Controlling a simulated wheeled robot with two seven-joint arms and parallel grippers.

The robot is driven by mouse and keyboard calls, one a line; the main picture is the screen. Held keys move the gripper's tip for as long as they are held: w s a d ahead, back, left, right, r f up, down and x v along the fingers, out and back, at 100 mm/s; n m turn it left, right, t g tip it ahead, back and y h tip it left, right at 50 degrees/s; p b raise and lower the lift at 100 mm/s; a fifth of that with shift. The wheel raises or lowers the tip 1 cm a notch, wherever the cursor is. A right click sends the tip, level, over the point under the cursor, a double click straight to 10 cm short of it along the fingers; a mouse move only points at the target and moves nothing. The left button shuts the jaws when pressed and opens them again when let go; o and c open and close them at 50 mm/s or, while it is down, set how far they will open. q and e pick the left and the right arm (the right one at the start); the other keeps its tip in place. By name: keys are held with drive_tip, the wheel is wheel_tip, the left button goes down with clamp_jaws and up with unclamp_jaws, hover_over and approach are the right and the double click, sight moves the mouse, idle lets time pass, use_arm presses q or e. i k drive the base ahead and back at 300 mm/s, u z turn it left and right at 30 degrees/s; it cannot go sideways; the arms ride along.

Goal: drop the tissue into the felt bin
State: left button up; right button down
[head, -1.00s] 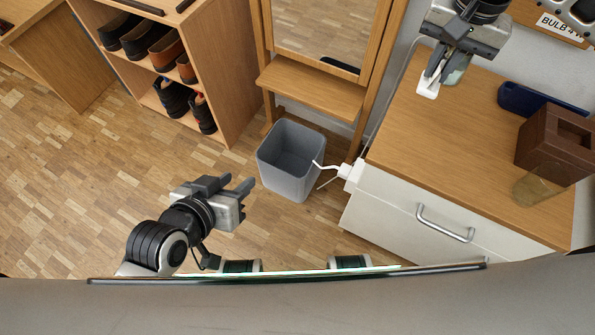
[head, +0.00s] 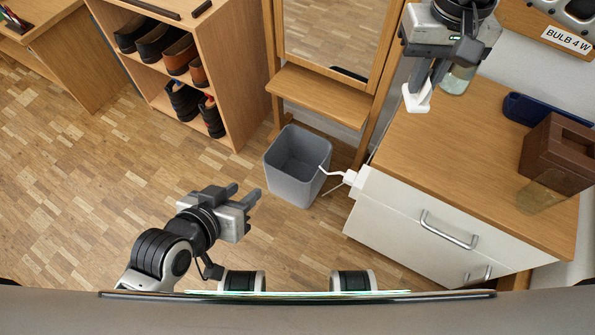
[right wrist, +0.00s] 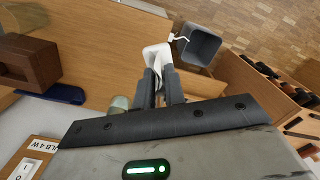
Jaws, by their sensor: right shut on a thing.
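The white tissue (head: 416,102) is in my right gripper (head: 424,82), above the back left part of the wooden cabinet top. In the right wrist view the tissue (right wrist: 158,54) sticks out past the closed fingers. The grey felt bin (head: 292,185) stands on the floor left of the cabinet, and its visible inside looks empty. It also shows in the right wrist view (right wrist: 201,47), just beyond the tissue. My left gripper (head: 244,195) is open and empty, left of the bin and nearer to me.
A white fitting (head: 357,180) with thin arms juts from the cabinet (head: 410,225) corner toward the bin's rim. A mirror stand (head: 320,95) is behind the bin. A shoe rack (head: 228,75) is at the back left. A brown box (head: 555,155), a jar and a blue case (head: 540,110) are at right.

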sight(298, 168)
drive_tip(key=k, duration=0.6)
drive_tip(key=u, duration=1.05)
drive_tip(key=i, duration=2)
drive_tip(key=z, duration=2.1)
